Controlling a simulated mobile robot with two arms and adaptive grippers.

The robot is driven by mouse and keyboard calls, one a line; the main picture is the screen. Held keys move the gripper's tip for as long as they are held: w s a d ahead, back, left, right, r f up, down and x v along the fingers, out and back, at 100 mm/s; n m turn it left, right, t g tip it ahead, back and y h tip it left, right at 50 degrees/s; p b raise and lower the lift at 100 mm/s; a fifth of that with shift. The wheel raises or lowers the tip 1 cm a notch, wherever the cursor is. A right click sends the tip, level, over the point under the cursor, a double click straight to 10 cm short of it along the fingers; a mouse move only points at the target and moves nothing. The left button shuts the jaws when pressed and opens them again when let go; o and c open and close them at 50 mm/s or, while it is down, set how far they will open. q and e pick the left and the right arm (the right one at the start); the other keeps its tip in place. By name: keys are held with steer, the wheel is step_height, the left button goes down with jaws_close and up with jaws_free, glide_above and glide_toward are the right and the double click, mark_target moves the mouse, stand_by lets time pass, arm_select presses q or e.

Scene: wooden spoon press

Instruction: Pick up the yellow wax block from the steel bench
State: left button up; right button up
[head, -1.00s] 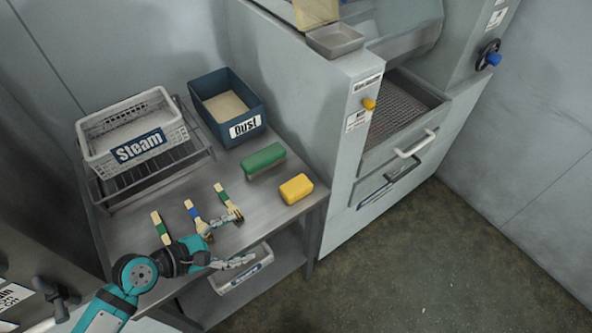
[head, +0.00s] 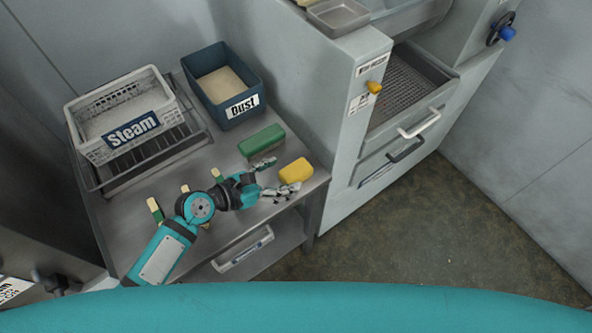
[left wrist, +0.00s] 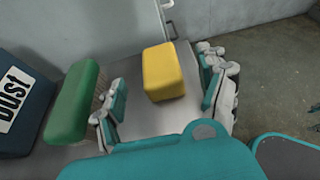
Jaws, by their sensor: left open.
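The yellow wax block (head: 296,171) lies on the steel bench (head: 165,232) near its right front corner. My left gripper (head: 273,176) is open just to the left of the block, its fingers pointing toward it. In the left wrist view the block (left wrist: 163,72) sits ahead, between the two spread fingers (left wrist: 162,98), and neither finger touches it. My right gripper is not in view.
Behind are a blue Dust bin (head: 225,108) and a white Steam basket (head: 130,135) on a rack. Wooden-handled brushes (head: 154,208) lie partly under my arm. A grey machine (head: 345,130) stands to the right.

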mark_target(294, 170)
arm_select(q)
steer(key=shift+w+d, duration=0.1)
steer(key=shift+d, duration=0.05)
steer(key=shift+w+d+f, duration=0.15)
steer(key=shift+w+d, duration=0.05)
steer(key=shift+d, duration=0.1)
steer(key=x, duration=0.3)
steer(key=shift+w+d+f, duration=0.15)
steer(key=shift+w+d, duration=0.05)
steer(key=shift+w, duration=0.05)
steer(key=shift+w+d+f, duration=0.15)
steer(key=shift+w+d, duration=0.05)
steer(key=shift+d, duration=0.05)
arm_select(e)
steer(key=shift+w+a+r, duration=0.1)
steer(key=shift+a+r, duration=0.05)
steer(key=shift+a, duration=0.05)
arm_select(q)
steer(key=shift+s, duration=0.1)
steer(key=shift+c, duration=0.4)
steer(key=c, duration=1.3)
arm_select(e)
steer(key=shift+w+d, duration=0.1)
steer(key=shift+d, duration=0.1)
arm_select(q)
steer(key=shift+o, duration=0.2)
